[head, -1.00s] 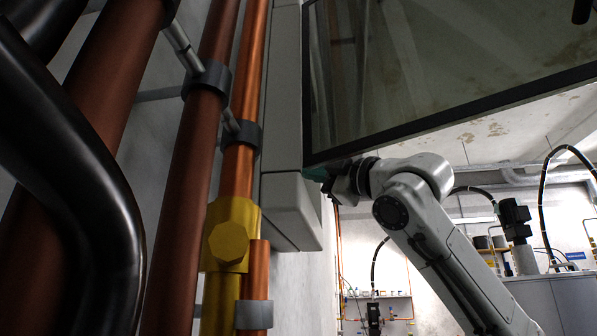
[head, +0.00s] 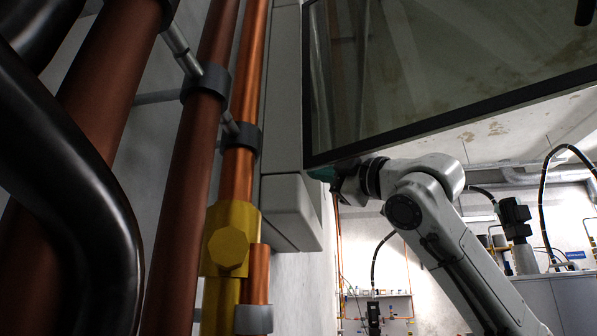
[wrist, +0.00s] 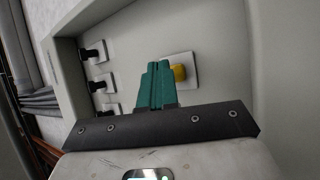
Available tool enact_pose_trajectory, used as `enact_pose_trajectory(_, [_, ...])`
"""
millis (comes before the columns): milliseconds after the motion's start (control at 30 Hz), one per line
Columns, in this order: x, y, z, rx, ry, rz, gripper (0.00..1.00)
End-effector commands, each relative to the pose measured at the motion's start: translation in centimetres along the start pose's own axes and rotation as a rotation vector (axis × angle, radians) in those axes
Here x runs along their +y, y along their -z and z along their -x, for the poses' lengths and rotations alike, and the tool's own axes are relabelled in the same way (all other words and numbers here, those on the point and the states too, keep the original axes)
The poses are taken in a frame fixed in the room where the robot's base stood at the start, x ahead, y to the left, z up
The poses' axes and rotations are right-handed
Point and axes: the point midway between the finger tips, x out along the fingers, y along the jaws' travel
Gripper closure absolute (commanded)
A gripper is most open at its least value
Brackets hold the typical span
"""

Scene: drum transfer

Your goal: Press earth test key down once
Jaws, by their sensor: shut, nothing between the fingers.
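A yellow key (wrist: 180,72) stands out from a square white plate (wrist: 184,59) on a grey panel in the wrist view. No lettering can be read, so I cannot confirm that it is the earth test key. My gripper (wrist: 155,68) has its teal fingers together with nothing between them. In the picture they lie just left of the yellow key and overlap its plate; I cannot tell whether they touch it. In the head view my gripper (head: 322,174) is at the lower left corner of a dark-framed glass pane, and the key is hidden.
Several black knobs, one here (wrist: 96,54), sit on white plates at the left of the panel. The panel's raised rim (wrist: 75,30) borders it. In the head view the glass pane (head: 430,80) hangs above my arm; copper pipes (head: 240,165) run up the left.

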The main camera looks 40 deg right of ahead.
Motion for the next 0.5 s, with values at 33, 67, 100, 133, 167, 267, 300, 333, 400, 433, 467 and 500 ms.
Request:
enact_pose_trajectory(33, [0.0, 0.0, 0.0, 0.000, 0.000, 0.000, 1.00])
enact_pose_trajectory(67, [0.0, 0.0, 0.0, 0.000, 0.000, 0.000, 1.00])
enact_pose_trajectory(100, [0.0, 0.0, 0.0, 0.000, 0.000, 0.000, 1.00])
enact_pose_trajectory(133, [0.0, 0.0, 0.0, 0.000, 0.000, 0.000, 1.00])
enact_pose_trajectory(167, [0.0, 0.0, 0.0, 0.000, 0.000, 0.000, 1.00])
enact_pose_trajectory(267, [0.0, -0.1, 0.1, 0.000, 0.000, 0.000, 1.00])
enact_pose_trajectory(300, [0.1, -0.1, 0.1, 0.000, 0.000, -0.001, 1.00])
enact_pose_trajectory(333, [0.2, -0.2, 0.2, -0.001, 0.000, -0.001, 1.00])
enact_pose_trajectory(400, [0.4, -0.4, 0.7, -0.001, -0.001, -0.002, 1.00])
enact_pose_trajectory(433, [0.6, -0.6, 0.9, -0.001, -0.001, -0.002, 1.00])
enact_pose_trajectory(467, [0.7, -0.7, 1.1, -0.002, -0.002, -0.002, 1.00])
enact_pose_trajectory(500, [0.9, -0.9, 1.4, -0.002, -0.002, -0.001, 1.00])
